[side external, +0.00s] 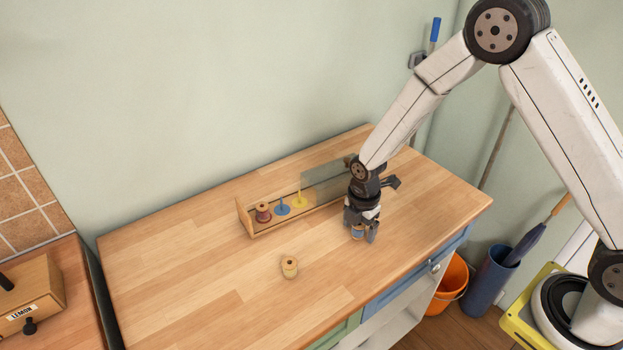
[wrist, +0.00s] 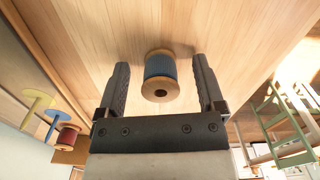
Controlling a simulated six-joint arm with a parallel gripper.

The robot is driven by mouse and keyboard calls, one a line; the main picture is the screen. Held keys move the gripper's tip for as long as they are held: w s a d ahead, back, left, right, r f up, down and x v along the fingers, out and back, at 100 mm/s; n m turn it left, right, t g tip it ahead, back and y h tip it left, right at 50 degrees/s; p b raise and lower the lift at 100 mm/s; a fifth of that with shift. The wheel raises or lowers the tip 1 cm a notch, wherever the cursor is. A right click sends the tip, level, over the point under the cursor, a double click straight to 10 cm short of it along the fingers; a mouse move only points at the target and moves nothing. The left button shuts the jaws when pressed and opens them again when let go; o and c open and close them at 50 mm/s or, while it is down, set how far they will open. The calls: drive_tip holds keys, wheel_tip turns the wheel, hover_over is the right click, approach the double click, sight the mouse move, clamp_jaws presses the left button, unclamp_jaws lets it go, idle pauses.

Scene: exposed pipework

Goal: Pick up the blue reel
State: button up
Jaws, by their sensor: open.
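The blue reel (wrist: 160,68) stands on the wooden worktop, with blue thread between pale wooden ends. My gripper (wrist: 160,72) is open, with one finger on each side of the reel and a gap to each in the wrist view. In the side external view my gripper (side external: 359,232) is low over the worktop, and the blue reel (side external: 357,231) shows partly between its fingers, largely hidden by them.
A wooden rack (side external: 247,217) behind my gripper holds a dark red reel (side external: 263,213), a blue peg (side external: 283,206) and a yellow peg (side external: 299,200), with a clear panel at its right. The worktop's left is clear.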

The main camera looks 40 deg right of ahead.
clamp_jaws()
drive_tip(key=shift+r, duration=0.1)
idle(0.3)
drive_tip(key=shift+r, duration=0.7)
drive_tip(key=s+d+r, duration=0.1)
drive_tip(key=s+r, duration=1)
drive_tip(key=s, duration=0.3)
drive_tip(key=shift+r, duration=0.2)
drive_tip(key=shift+d, duration=0.1)
